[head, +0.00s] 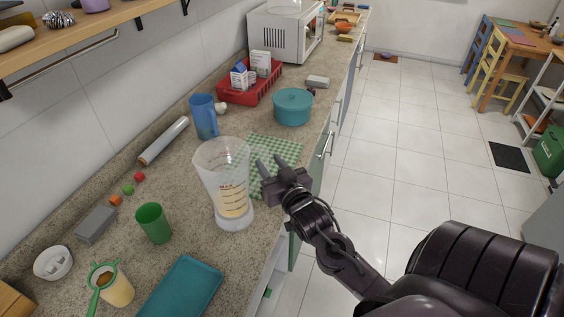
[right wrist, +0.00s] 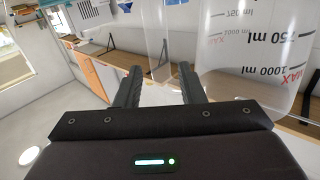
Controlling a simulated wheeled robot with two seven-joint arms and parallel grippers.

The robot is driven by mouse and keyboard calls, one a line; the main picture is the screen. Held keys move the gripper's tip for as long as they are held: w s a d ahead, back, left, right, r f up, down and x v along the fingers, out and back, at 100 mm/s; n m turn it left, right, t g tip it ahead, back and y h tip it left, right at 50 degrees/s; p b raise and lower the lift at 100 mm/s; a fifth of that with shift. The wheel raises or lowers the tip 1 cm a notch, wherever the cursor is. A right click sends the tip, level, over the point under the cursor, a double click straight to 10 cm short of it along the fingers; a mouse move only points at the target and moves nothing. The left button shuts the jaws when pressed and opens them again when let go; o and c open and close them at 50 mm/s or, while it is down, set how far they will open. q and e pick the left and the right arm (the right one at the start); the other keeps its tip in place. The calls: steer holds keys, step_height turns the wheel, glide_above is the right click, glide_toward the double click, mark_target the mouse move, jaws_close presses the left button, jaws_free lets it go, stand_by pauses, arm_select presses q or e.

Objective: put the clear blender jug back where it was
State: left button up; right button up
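The clear blender jug (head: 232,190), with dark measuring marks, stands upright on the stone counter in the head view. Its clear wall with the 750 ml and 1000 ml marks fills the upper right of the right wrist view (right wrist: 250,60). My right gripper (head: 268,160) is open, just right of the jug in the head view, above the edge of a green checkered mat (head: 277,148). In the right wrist view its two fingers (right wrist: 159,88) stand apart, and a clear edge shows behind the gap. I cannot tell whether they touch the jug. My left gripper is not in view.
A green cup (head: 153,223), teal tray (head: 182,289) and grey block (head: 96,224) stand nearer me. A blue pitcher (head: 204,117), teal pot (head: 293,107) and red basket (head: 250,89) stand farther back. The checkered mat is bare. Floor lies right of the counter.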

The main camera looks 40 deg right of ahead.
steer(key=b+v, duration=0.1)
steer(key=v, duration=0.6)
stand_by(0.5)
